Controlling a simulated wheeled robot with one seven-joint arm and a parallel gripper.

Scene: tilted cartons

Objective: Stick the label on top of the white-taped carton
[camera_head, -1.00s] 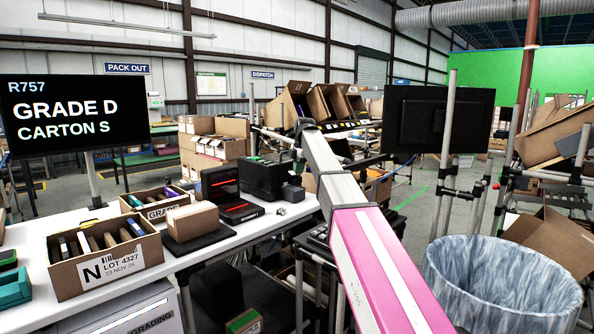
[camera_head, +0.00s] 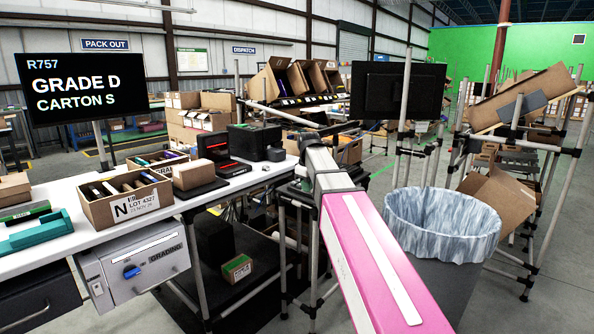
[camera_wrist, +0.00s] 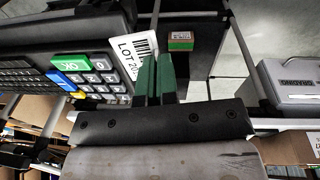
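In the wrist view, my gripper (camera_wrist: 157,78) shows two dark green fingers close together. A white label (camera_wrist: 134,52) with a barcode and "LOT 20" sits against the left finger, partly covered by it. I cannot tell whether the fingers pinch it. In the head view my arm runs away from me and hides the gripper. Tilted open cartons (camera_head: 268,84) stand on a rack at the back. Another tilted brown carton (camera_head: 545,92) with a grey patch lies on the rack at right. White tape is not clear on any of them.
A keypad device (camera_wrist: 65,80) is close left of the fingers. The white bench (camera_head: 60,197) at left holds a lettered carton (camera_head: 150,203) and a small carton (camera_head: 195,174). A lined bin (camera_head: 440,222) and a dark monitor (camera_head: 395,92) stand at right. Floor shows beyond the bin.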

